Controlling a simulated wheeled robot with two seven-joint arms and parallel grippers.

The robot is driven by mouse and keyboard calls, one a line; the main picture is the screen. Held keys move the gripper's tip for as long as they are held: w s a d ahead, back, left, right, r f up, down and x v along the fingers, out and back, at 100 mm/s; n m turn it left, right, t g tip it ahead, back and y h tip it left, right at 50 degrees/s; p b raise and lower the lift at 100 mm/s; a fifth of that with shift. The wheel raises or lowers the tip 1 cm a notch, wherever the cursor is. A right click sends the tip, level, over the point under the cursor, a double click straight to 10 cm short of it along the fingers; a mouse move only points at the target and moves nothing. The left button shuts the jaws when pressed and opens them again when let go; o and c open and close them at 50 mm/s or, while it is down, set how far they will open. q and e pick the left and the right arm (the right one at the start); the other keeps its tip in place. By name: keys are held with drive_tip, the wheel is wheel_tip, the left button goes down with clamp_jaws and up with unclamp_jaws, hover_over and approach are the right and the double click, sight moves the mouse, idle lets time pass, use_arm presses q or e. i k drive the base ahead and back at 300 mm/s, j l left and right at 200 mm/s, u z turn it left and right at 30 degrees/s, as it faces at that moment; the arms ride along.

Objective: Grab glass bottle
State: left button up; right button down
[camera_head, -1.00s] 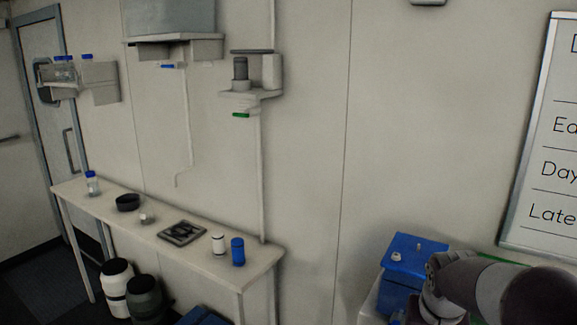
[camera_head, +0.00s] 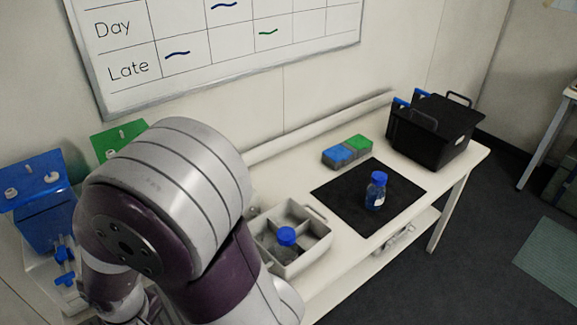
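A small glass bottle (camera_head: 376,191) with a blue cap and a pale label stands upright on a black mat (camera_head: 340,190) on the white table. A second blue-capped bottle (camera_head: 286,237) stands in a compartment of a grey divided tray (camera_head: 318,229) left of the mat. A large grey and purple link of my own arm fills the lower left of the view and hides part of the table. Neither gripper shows in the view.
A black crate (camera_head: 433,132) with handles stands at the table's far right end. Blue and green blocks (camera_head: 347,150) lie behind the mat. A blue box (camera_head: 45,222) and a green panel (camera_head: 117,137) are at the left. A whiteboard (camera_head: 215,50) hangs above.

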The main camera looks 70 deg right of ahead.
sight(375, 196)
drive_tip(key=j+z, duration=0.2)
drive_tip(key=z, duration=2.8)
drive_tip(key=i+l, duration=0.2)
drive_tip(key=i, duration=0.3)
drive_tip(key=i+l+z, duration=0.1)
drive_tip(key=i+l, duration=0.15)
drive_tip(key=i, duration=0.25)
drive_tip(key=i+l+z, duration=0.1)
drive_tip(key=i, duration=0.4)
drive_tip(key=i+l, duration=0.2)
drive_tip(key=i, duration=0.3)
